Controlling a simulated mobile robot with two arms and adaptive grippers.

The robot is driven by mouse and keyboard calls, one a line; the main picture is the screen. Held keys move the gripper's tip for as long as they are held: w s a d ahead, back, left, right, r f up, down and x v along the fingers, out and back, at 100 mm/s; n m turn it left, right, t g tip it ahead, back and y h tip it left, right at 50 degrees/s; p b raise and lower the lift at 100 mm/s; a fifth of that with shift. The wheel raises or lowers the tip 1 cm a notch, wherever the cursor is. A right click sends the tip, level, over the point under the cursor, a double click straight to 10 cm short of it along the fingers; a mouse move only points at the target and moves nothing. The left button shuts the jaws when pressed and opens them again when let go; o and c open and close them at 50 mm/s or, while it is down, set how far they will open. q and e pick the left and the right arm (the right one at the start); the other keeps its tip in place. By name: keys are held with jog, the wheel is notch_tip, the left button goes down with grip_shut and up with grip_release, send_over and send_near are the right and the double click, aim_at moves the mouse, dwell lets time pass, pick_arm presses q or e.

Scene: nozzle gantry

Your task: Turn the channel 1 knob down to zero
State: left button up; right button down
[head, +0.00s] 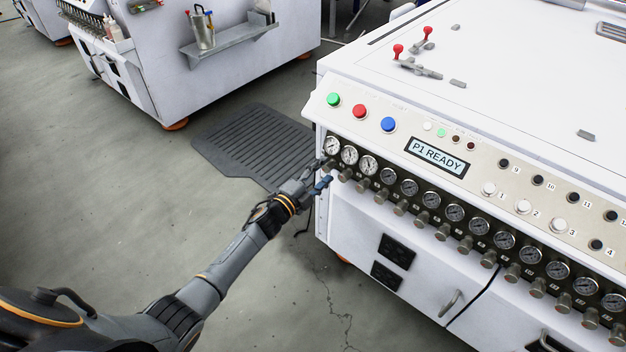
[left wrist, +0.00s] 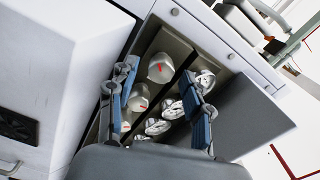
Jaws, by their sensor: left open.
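The channel 1 knob (left wrist: 161,68) is the end knob of the row, silver-grey with a red mark on its face, seen at the top of the panel in the left wrist view. Its gauge (head: 331,145) is the leftmost dial in the head view. My left gripper (head: 322,176) is at that left end of the panel, in front of the knob and partly hiding it. In the left wrist view the left gripper (left wrist: 159,76) is open, its blue-padded fingers on either side of the knob. I cannot tell whether they touch it. My right gripper does not show.
A second knob (left wrist: 138,98) sits close beside the first, with more knobs and gauges along the row. Green (head: 333,99), red (head: 359,111) and blue (head: 388,125) buttons and a "P1 READY" display (head: 437,157) are above. A dark floor mat (head: 250,140) lies left of the machine.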

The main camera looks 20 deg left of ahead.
pick_arm(q)
jog(key=v, duration=1.1)
jog(key=shift+s+a, duration=0.15)
jog(key=shift+s, duration=0.15)
